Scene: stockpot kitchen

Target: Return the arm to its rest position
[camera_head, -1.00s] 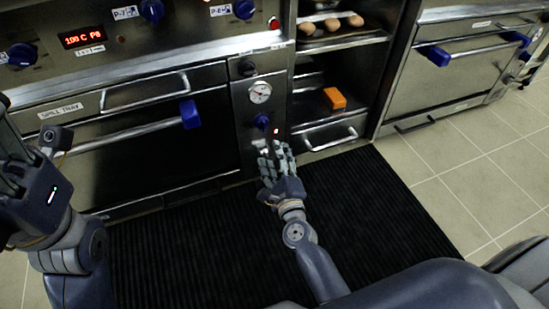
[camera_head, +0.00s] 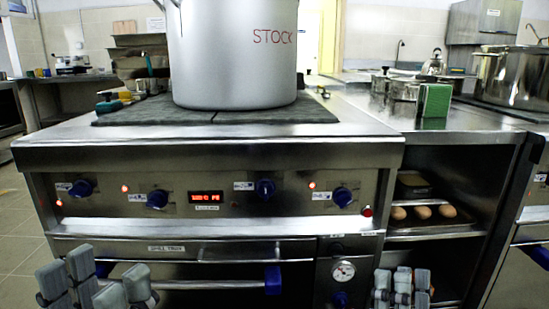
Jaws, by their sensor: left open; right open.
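My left gripper (camera_head: 95,280) shows at the bottom left of the head view, its grey fingers pointing up and spread apart. It is open and empty, in front of the oven door with the spill tray label. My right gripper (camera_head: 402,285) shows at the bottom right, in front of the cabinet beside the gauge panel. Its fingers point up; it is open, and I see nothing held in it. Both wrists and arms are hidden below the picture edge.
A large stockpot (camera_head: 232,55) marked STOCK stands on the stove top (camera_head: 320,115). Blue knobs (camera_head: 266,188) and an oven handle (camera_head: 190,284) face me. Eggs (camera_head: 423,212) lie on a shelf at right. A green box (camera_head: 434,102) stands on the counter.

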